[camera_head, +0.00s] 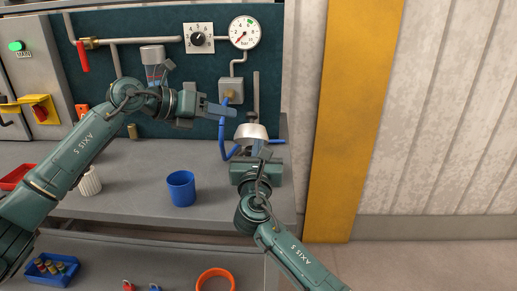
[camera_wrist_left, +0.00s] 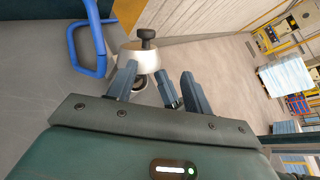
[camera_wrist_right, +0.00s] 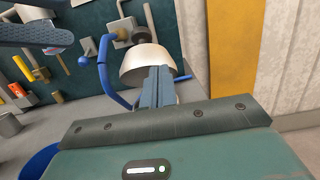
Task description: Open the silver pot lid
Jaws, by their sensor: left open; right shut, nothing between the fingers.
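The silver pot lid (camera_head: 250,131) is a dome at the right end of the bench. Its dark knob (camera_wrist_left: 146,38) points up, and the lid also shows in the right wrist view (camera_wrist_right: 147,62). What lies under it is mostly hidden. My left gripper (camera_head: 229,110) is open and empty, above and left of the lid. In the left wrist view, the left gripper (camera_wrist_left: 160,88) has the lid beyond its fingers. My right gripper (camera_head: 262,155) is shut and empty, just in front of the lid; in the right wrist view its fingers (camera_wrist_right: 157,85) overlap the lid, and contact cannot be told.
A blue bent tube (camera_head: 225,140) stands close left of the lid. A blue cup (camera_head: 181,188) and a ribbed white object (camera_head: 88,181) are on the bench. A panel behind carries a gauge (camera_head: 244,32) and a dial (camera_head: 198,38). A yellow post (camera_head: 354,110) stands right of the bench.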

